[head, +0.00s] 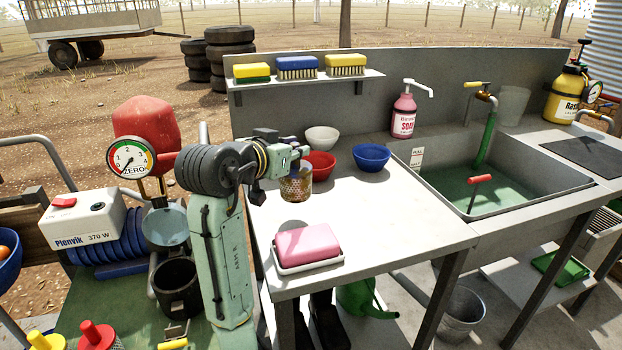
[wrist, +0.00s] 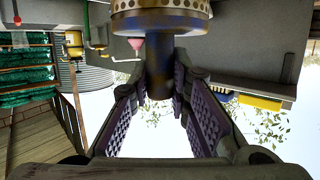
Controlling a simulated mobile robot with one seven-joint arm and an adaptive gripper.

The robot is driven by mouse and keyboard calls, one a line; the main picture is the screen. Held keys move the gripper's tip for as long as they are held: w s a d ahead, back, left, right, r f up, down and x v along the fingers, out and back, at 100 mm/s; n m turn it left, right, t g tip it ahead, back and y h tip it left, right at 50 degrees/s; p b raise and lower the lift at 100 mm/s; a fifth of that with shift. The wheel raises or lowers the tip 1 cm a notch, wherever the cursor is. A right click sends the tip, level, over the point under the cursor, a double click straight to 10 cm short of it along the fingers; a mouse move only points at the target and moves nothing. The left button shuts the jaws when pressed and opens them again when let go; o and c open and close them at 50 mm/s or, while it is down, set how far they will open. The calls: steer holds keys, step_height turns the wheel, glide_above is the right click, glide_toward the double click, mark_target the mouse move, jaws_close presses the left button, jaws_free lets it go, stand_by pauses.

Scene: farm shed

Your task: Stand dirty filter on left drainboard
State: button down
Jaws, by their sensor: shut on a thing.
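The dirty filter (head: 296,187) is a brownish, perforated cylinder, roughly upright over the left part of the left drainboard (head: 400,215). My gripper (head: 302,160) is above it and shut on it. In the wrist view the filter's narrow dark stem (wrist: 160,75) lies between the two finger pads, with its wider ring of holes at the top edge. I cannot tell whether the filter's lower end touches the drainboard or hangs just above it. The drainboard is the pale grey top to the left of the sink (head: 490,190).
A red bowl (head: 320,165) stands just behind the filter, with a white bowl (head: 322,138) and blue bowl (head: 371,157) nearby. A pink block on a white dish (head: 308,248) is in front. A brush shelf (head: 305,79) overhangs the back. The right-middle of the drainboard is clear.

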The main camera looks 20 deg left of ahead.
mark_target(286, 179)
steer(key=shift+f+p, duration=0.35)
steer(key=shift+f, duration=2.65)
steer(key=shift+f, duration=0.1)
steer(key=c, duration=1.5)
jaws_free()
steer(key=shift+s, duration=0.3)
steer(key=b+v, duration=0.1)
steer(key=v, duration=0.4)
steer(key=b+v, duration=0.1)
steer(key=v, duration=0.5)
steer(key=shift+s+r, duration=0.25)
steer(key=shift+r, duration=0.05)
